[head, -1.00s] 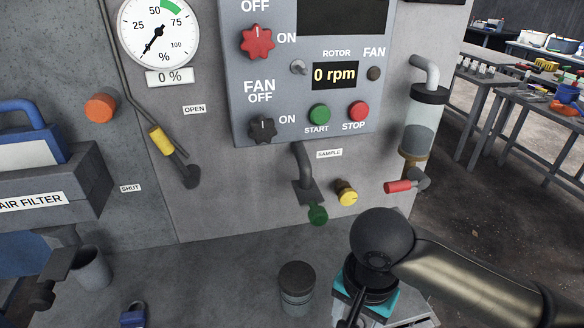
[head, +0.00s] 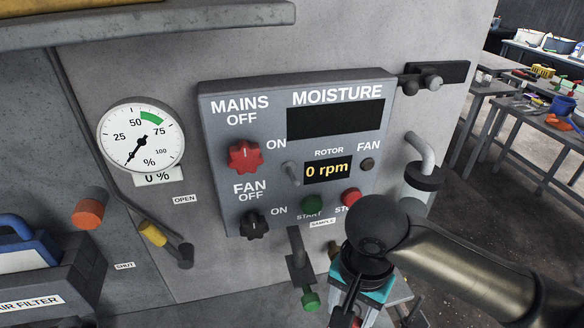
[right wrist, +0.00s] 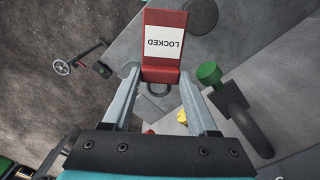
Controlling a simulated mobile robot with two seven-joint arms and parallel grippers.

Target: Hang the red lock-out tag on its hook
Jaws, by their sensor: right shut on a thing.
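The red lock-out tag (right wrist: 162,73), with a white label reading LOCKED, shows upside down in the right wrist view. My right gripper (right wrist: 158,77) is shut on its narrow end, one finger on each side. A dark ring shows just below that end. In the head view my right gripper (head: 347,308) is low, in front of the panel's lower right, and I cannot make out the tag there. A dark bracket with grey round-ended pegs (head: 432,80) juts from the panel's upper right; I cannot tell whether it is the tag's hook. My left gripper is not in view.
The control panel (head: 220,105) has a red mains knob (head: 245,156), a black fan knob (head: 254,224) and start and stop buttons. A green-ended sample valve (head: 310,300) is close left of my gripper. A grey pipe (head: 420,150) stands to the right. A shelf edge crosses the upper left.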

